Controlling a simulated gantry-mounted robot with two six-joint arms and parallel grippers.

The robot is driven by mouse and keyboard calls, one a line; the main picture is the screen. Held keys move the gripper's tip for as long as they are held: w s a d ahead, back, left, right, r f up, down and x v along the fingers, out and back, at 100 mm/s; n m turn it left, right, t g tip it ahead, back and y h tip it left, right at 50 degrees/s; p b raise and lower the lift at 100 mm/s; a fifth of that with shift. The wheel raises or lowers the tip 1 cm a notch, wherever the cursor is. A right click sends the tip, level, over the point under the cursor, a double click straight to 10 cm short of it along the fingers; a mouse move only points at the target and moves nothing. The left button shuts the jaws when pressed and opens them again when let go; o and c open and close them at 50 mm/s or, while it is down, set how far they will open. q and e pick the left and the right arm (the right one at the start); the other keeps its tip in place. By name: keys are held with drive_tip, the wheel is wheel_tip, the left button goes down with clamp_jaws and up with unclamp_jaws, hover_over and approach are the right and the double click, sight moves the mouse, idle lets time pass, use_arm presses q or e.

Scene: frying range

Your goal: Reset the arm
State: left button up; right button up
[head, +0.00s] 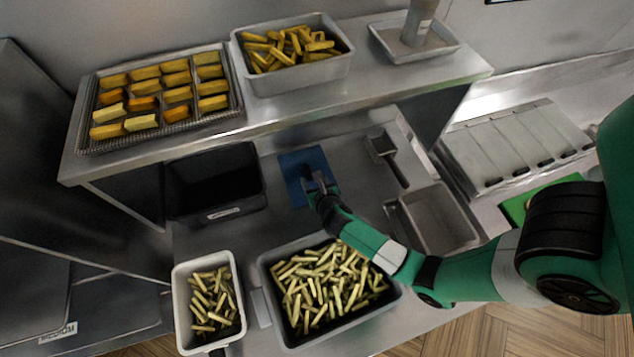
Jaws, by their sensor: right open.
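My right arm comes in from the right, green with grey and black parts. My right gripper (313,181) is open, over a blue cloth or mat (297,168) on the steel counter, below the raised shelf. I cannot tell whether its fingers touch the blue piece. No object shows between the fingers. My left gripper is not in view.
A large bin of fries (268,317) and a white bin of fries (180,305) stand at the front. A scoop (382,149) and an empty metal pan (444,217) lie to the right. A black bin (213,184) is left. The raised shelf (385,88) holds several trays.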

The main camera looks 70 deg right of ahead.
drive_tip(key=v, duration=0.5)
drive_tip(key=shift+s+a+r+p, duration=0.2)
drive_tip(key=shift+p, duration=0.1)
drive_tip(key=shift+r, duration=0.1)
